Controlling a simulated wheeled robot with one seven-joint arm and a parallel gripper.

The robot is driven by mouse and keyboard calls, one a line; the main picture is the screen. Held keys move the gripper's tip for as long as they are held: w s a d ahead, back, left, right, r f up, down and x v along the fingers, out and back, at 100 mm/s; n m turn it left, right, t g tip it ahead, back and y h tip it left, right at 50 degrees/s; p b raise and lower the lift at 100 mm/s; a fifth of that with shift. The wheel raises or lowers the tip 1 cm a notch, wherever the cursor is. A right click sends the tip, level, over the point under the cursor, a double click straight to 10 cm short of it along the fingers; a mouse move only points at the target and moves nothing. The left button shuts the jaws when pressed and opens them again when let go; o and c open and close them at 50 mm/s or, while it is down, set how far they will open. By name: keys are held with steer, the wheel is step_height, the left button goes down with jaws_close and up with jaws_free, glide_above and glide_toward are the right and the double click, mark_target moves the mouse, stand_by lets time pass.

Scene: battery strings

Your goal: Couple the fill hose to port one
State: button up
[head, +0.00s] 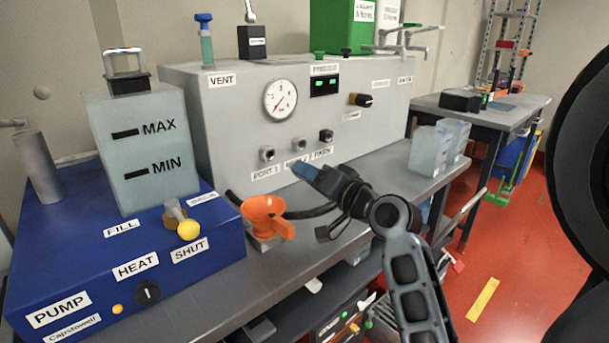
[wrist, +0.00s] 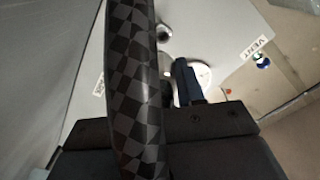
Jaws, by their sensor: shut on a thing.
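Port one (head: 267,154) is a metal fitting low on the grey cabinet's front, above its label "PORT 1" (head: 265,174). My gripper (head: 322,179) is shut on a blue end piece (head: 307,172), apparently the fill hose's coupling. The blue piece points left toward the cabinet, below and right of port one, overlapping the second port's label. The dark fill hose (head: 300,213) runs from the blue unit behind the orange funnel toward my gripper. In the wrist view the hose (wrist: 135,90) crosses close to the camera, beside the blue piece (wrist: 186,80); the jaw contact is hidden.
The middle port (head: 298,143) and right port (head: 326,136) sit close beside port one. An orange funnel (head: 266,213) stands on the bench below port one. The blue pump unit (head: 120,260) with its tank fills the left. Clear containers (head: 438,148) stand at right.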

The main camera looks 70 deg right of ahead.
mark_target(291, 163)
steer(key=shift+w+a, duration=0.15)
steer(key=shift+a, duration=0.1)
steer(key=shift+p+x, duration=0.5)
steer(key=shift+x, duration=2.4)
steer(key=shift+x, duration=1.8)
steer(key=o, duration=1.2)
steer(key=shift+o, duration=0.2)
steer(key=shift+a, duration=0.1)
